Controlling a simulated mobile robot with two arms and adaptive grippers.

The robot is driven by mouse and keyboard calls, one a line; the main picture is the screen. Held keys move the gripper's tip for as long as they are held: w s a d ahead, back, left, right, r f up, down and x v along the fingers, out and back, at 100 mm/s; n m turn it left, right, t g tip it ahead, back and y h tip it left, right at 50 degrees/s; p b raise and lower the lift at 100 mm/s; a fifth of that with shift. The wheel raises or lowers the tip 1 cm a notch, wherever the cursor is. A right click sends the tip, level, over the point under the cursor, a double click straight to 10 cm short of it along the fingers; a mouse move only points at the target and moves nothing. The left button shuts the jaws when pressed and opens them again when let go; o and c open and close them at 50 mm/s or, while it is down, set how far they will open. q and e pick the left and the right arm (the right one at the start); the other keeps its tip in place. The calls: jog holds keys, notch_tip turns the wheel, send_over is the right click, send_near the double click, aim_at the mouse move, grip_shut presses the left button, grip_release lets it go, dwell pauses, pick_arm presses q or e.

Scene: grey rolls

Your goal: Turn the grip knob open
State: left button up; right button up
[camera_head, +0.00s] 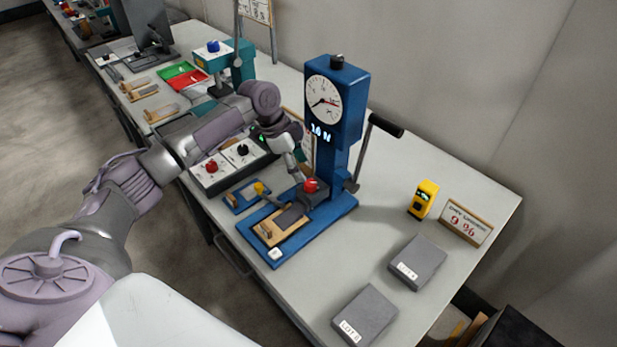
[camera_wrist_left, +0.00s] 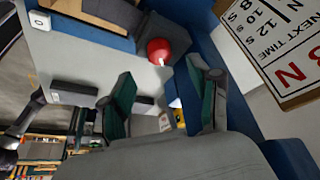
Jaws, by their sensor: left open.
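A red grip knob (camera_head: 311,186) sits on the dark clamp block at the foot of a blue force tester (camera_head: 341,110) with a round dial. My left gripper (camera_head: 301,178) points down just beside and above this knob, partly hidden by its own wrist. In the left wrist view, the red knob (camera_wrist_left: 158,50) shows just beyond the fingertips, roughly between them. The dark green finger pads of my left gripper (camera_wrist_left: 160,70) are spread apart with nothing held. Whether a finger touches the knob is unclear. My right gripper is not in view.
A control box (camera_head: 218,172) with red and black knobs stands left of the tester. The tester's lever (camera_head: 372,150) rises at its right. Two grey blocks (camera_head: 417,262) (camera_head: 365,316), a yellow device (camera_head: 423,199) and a small sign (camera_head: 466,222) stand on the right of the table.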

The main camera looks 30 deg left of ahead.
aim_at(310, 183)
pick_arm(q)
jog(key=x, duration=0.6)
jog(key=shift+d+f+p, duration=0.1)
jog(key=shift+p, duration=0.3)
jog(key=shift+c, duration=0.3)
jog(key=c, duration=1.1)
